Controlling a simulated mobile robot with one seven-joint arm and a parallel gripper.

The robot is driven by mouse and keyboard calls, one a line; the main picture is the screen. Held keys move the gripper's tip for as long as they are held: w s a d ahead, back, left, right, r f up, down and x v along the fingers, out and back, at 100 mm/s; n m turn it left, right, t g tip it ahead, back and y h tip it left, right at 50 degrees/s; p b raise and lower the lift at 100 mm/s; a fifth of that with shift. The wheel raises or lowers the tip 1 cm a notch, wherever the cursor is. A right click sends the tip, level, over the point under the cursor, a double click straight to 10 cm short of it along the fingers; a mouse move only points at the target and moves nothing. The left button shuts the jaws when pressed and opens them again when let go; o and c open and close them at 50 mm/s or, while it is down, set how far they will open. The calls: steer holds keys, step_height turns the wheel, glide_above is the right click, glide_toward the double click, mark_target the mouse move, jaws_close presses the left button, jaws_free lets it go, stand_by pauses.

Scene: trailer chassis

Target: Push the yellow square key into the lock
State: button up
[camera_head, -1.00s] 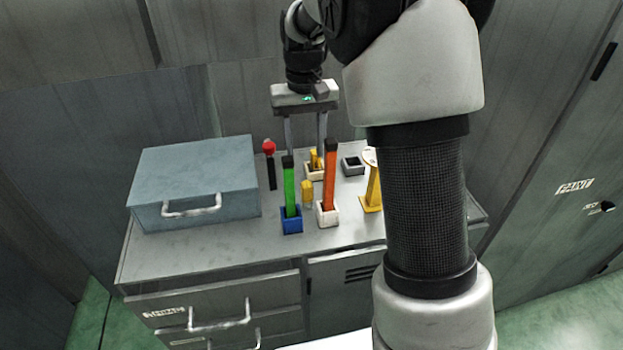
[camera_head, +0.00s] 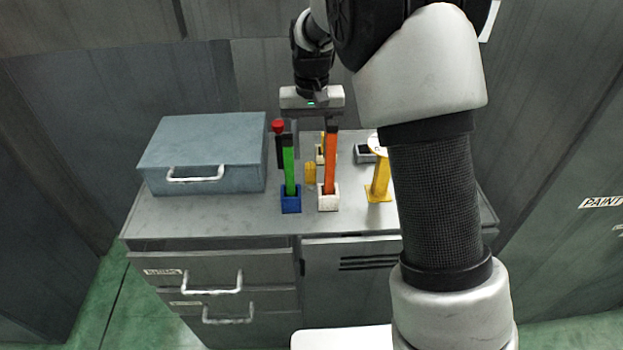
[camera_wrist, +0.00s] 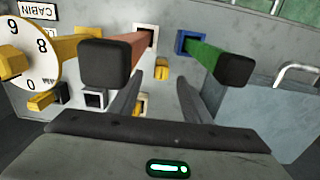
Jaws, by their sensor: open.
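A small yellow block (camera_head: 310,173) stands on the bench top between and behind the blue and white sockets; it also shows in the wrist view (camera_wrist: 162,70). Another yellow piece (camera_head: 320,146) sits in a white socket behind it, partly hidden in the wrist view (camera_wrist: 136,103) by a finger. I cannot tell which is the square key. A dark-lined grey square socket (camera_head: 364,154) is to the right, with its opening empty. My gripper (camera_head: 312,138) is open and empty, pointing down behind the tall bars. In the wrist view its fingertips (camera_wrist: 172,78) appear near the block, without clear contact.
A green bar (camera_head: 289,174) stands in the blue socket and an orange bar (camera_head: 330,165) in a white socket, both close to my fingers. A yellow dial stand (camera_head: 379,180) is right, a red knob (camera_head: 278,126) left. A grey-blue case (camera_head: 205,150) fills the left.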

mark_target(310, 178)
step_height(310, 178, down, 11)
steer(key=shift+w+a+r+b, duration=0.1)
steer(key=shift+a+r+b, duration=0.1)
steer(key=shift+b, duration=0.1)
steer(key=shift+c, duration=0.5)
steer(key=shift+r, duration=0.1)
jaws_close()
